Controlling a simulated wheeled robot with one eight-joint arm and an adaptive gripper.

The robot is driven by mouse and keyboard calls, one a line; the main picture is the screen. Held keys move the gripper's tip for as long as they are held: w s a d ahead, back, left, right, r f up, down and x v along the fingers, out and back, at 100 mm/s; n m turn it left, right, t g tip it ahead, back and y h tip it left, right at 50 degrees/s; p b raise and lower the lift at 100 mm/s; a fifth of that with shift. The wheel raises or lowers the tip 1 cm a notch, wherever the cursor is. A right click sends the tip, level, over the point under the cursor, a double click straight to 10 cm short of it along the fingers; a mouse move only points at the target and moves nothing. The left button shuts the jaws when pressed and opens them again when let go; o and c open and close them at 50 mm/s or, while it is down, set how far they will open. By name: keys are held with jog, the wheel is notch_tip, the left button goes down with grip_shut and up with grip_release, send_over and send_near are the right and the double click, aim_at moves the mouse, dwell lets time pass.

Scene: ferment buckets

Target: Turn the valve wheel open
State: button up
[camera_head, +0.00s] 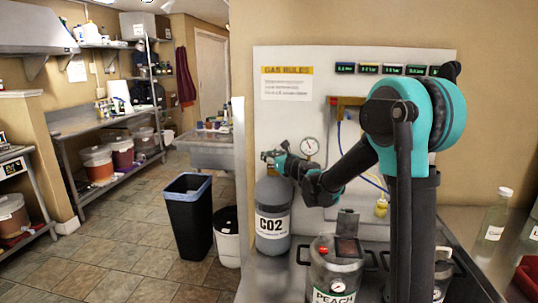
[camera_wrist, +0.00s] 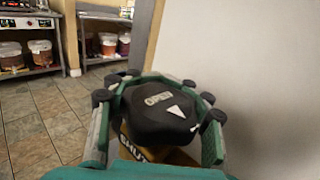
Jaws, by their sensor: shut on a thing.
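The valve wheel (camera_wrist: 155,112) is a dark knob with rounded lobes, the raised word "OPEN" and a pale arrow on its face. My gripper (camera_wrist: 158,98) has one teal finger on each side of the wheel and is shut on it. A yellow collar (camera_wrist: 165,153) with "SHUT" lettering shows partly beneath the wheel. In the head view, my gripper (camera_head: 280,160) is at the top of the grey CO2 cylinder (camera_head: 272,222), which stands upright. There the wheel is mostly hidden by my gripper.
A round gauge (camera_head: 310,146) and a gas rules sign (camera_head: 286,83) are on the white panel (camera_head: 300,60) behind. A steel PEACH keg (camera_head: 335,270) stands in front, to the right of the cylinder. A black bin (camera_head: 188,220) stands left on open tiled floor.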

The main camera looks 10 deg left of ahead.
jog(key=shift+s+a+n+g+y, duration=0.1)
jog(key=shift+a+n+g+y, duration=0.05)
jog(key=shift+n+g+y, duration=0.3)
jog(key=o, duration=1.4)
jog(key=shift+r, duration=0.1)
notch_tip(320, 180, up, 10)
jog(key=shift+f, duration=0.1)
